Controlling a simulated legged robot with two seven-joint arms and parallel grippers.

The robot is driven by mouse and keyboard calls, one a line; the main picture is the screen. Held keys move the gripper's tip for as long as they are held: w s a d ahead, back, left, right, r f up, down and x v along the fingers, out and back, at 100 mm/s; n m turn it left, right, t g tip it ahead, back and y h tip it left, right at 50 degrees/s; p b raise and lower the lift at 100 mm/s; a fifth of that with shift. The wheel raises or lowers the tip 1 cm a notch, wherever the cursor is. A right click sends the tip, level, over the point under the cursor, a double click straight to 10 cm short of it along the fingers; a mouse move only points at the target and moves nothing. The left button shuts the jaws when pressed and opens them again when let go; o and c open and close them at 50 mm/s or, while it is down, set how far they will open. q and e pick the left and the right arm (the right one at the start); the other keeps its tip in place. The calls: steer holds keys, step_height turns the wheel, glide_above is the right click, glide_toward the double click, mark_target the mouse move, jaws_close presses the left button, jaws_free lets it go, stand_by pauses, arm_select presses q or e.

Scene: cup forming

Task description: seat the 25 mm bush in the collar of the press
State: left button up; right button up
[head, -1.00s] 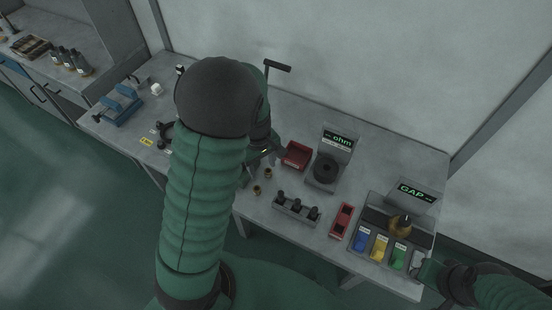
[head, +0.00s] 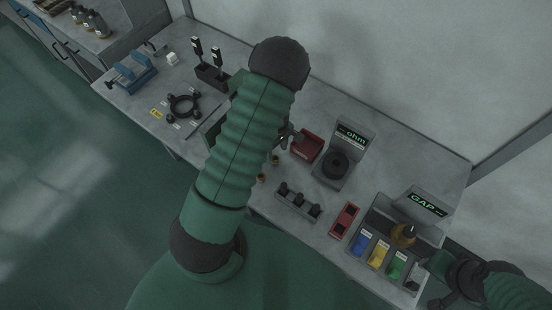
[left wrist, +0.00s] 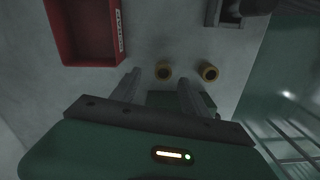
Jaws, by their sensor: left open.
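Two brass bushes stand on the bench in front of the red bin, one farther back (head: 276,160) and one nearer (head: 262,178). In the left wrist view one bush (left wrist: 163,71) shows between my fingertips and the other (left wrist: 209,71) just right of them. I cannot tell which is 25 mm. My left gripper (head: 290,136) is open beside the red bin; its two fingers (left wrist: 160,78) hold nothing. The press and its collar are not clearly seen; my left arm covers the middle of the bench. My right gripper (head: 437,274) is at the lower right, its jaws unclear.
A red bin (head: 307,146) and the ohm gauge stand (head: 336,166) are right of the left gripper. A blue vise (head: 133,76) is at far left.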

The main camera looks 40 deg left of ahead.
mark_target(275, 158)
arm_select(q)
steer(key=f, duration=0.2)
steer(key=f+p, duration=0.1)
steer(key=f, duration=0.1)
steer(key=shift+s+a, duration=0.15)
steer(key=shift+s, duration=0.25)
steer(key=shift+w+f, duration=0.15)
steer(key=shift+f, duration=0.1)
jaws_close()
